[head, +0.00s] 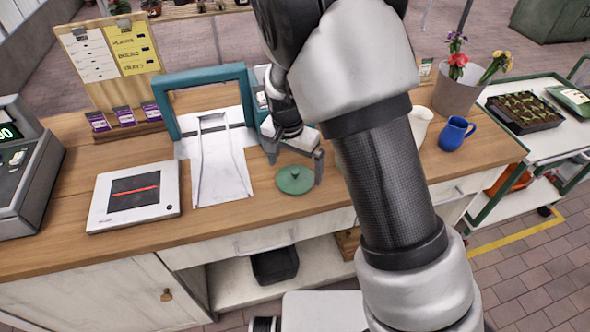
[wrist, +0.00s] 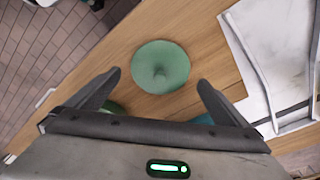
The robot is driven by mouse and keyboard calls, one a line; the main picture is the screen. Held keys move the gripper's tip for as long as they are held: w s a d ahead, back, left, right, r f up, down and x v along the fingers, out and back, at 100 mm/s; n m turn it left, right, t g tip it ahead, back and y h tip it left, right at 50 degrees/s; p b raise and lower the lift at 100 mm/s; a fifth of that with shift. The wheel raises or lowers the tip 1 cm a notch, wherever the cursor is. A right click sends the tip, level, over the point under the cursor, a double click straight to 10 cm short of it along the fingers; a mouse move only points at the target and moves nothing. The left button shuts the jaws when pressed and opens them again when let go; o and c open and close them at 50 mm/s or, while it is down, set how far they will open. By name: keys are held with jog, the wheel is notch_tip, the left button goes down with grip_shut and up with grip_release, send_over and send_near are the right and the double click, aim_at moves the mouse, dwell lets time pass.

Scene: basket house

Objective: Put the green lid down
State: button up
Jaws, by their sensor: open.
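A green thing is partly hidden behind my gripper there.
The white stand (head: 220,178) with a teal frame (head: 205,73) is left of the lid. A flat white device (head: 134,196) lies farther left. A blue mug (head: 455,133) and a flower pot (head: 459,92) stand at right. My arm hides part of the counter.

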aim_at(292, 182)
jog(key=s+d+r+n+y, duration=0.1)
jog(key=s+d+r, duration=0.15)
jog(key=r, duration=0.65)
jog(key=s+d+r, duration=0.2)
jog(key=s+r, duration=0.1)
jog(key=r, duration=0.6)
jog(key=s+d+r+n+t, duration=0.2)
jog(key=s+d+r, duration=0.2)
jog(key=s, duration=0.4)
jog(key=s+d+r+n+t, duration=0.2)
jog(key=s+d+r, duration=0.2)
jog(key=s, duration=0.5)
jog(key=shift+s+d+r+n, duration=0.15)
jog(key=shift+d+n, duration=0.25)
jog(key=shift+d, duration=0.65)
